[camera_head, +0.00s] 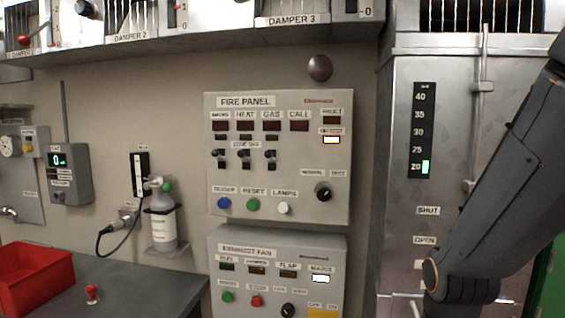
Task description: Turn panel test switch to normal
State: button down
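The fire panel (280,208) is a grey box on the wall in the middle of the head view. Its black rotary switch (324,192) sits at the lower right of the panel face, under two small labels that seem to read normal, on the left, and test, on the right. The knob is too small to tell surely which way it points. My arm shows at the right edge, clear of the switch in the picture; my gripper is out of view.
The exhaust fan panel (278,240) is just below. A metal cabinet (398,190) with a level scale stands to the right, partly behind my arm. A gas bottle (161,228), a red bin (35,268) and a dark bench (150,287) are at left.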

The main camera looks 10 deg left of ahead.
aim_at(324, 193)
jog(key=z, duration=1.45)
jog(key=k, duration=1)
jog(key=u, duration=1.8)
jog(key=i, duration=0.5)
jog(key=u, duration=0.05)
